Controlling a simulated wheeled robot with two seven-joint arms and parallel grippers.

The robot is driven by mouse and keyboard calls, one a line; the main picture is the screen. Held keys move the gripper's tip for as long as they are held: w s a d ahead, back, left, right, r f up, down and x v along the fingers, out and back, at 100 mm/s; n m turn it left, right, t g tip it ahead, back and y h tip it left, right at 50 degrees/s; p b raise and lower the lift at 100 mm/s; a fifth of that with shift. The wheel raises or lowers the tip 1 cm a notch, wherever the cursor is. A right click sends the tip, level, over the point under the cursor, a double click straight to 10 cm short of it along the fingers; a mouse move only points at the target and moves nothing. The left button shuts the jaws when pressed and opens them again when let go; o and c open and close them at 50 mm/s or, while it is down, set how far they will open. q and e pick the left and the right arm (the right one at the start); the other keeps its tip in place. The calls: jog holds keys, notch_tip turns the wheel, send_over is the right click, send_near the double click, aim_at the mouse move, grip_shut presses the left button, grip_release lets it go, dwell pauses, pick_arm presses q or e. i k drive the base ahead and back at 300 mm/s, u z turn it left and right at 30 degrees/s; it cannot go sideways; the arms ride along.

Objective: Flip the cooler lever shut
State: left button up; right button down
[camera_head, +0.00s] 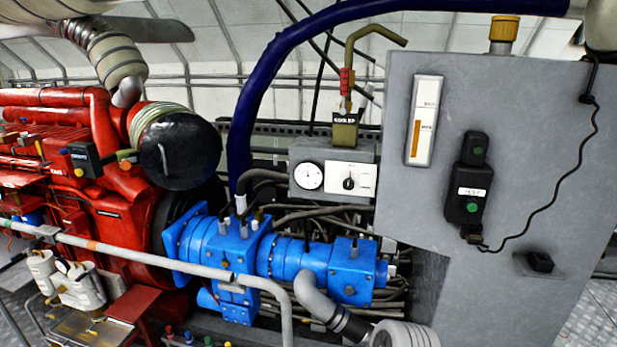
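The cooler lever (375,34) is an olive-brass bent bar with a red section (346,82) low on its upright part. It rises from an olive block (345,131) with a small label that seems to read "COOLER". The lever's upper end bends over and points to the right. The block sits on top of a grey box (333,172) with a round gauge (309,176) and a white dial plate (350,179). Neither of my grippers shows in the head view.
A large grey cabinet (400,115) stands close on the lever's right. A thick dark blue hose (262,75) arches behind and above it. A blue hydraulic pump (300,262), a grey pipe rail (150,256) and the red engine (105,225) lie below and left.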

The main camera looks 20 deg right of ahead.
aim_at(344, 71)
jog(key=u, duration=1.45)
jog(key=i, duration=0.55)
jog(key=z, duration=2.65)
